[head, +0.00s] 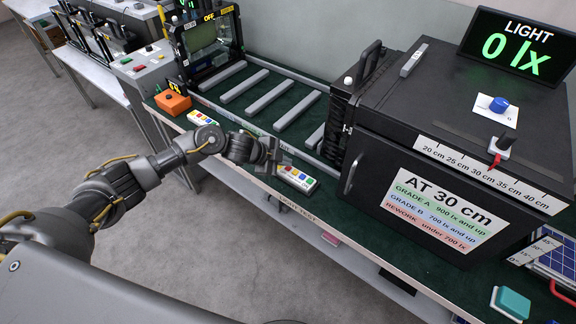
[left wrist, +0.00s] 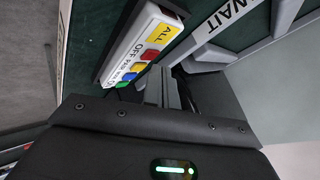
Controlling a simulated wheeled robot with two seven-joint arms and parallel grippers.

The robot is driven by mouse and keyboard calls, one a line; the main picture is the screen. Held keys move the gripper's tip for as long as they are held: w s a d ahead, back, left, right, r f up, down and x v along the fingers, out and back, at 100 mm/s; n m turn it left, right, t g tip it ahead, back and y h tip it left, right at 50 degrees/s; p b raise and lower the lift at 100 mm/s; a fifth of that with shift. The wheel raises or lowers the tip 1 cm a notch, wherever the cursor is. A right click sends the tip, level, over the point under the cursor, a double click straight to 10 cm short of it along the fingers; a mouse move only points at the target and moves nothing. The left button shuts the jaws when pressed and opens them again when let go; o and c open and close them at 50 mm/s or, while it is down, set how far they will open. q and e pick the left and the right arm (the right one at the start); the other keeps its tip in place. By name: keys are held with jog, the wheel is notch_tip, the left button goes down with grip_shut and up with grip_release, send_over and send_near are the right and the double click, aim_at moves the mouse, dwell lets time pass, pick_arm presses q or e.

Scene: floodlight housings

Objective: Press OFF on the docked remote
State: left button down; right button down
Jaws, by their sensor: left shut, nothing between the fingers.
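Two white remotes with coloured buttons lie along the front of the green bench top in the head view. One remote (head: 203,118) is near the orange box, and the other remote (head: 297,178) is beside the black test box. My left gripper (head: 274,155) is shut and empty, just left of the second remote. In the left wrist view a remote (left wrist: 138,45) shows yellow, red, blue and green buttons and the words ALL and OFF. The shut fingers (left wrist: 163,84) are close to its lower right side; contact is unclear. I cannot tell which remote this is. My right gripper is not in view.
The black test box (head: 450,150) stands right of the second remote, with a display (head: 517,46) reading 0 lx. A grey rail frame (head: 270,100) runs behind the remotes. An orange box (head: 173,102) sits at the left. Open floor lies in front.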

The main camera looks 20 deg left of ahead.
aim_at(285, 170)
pick_arm(q)
jog(key=shift+r, duration=0.2)
notch_tip(285, 170, up, 5)
jog(key=p, duration=0.5)
dwell(0.5)
dwell(0.4)
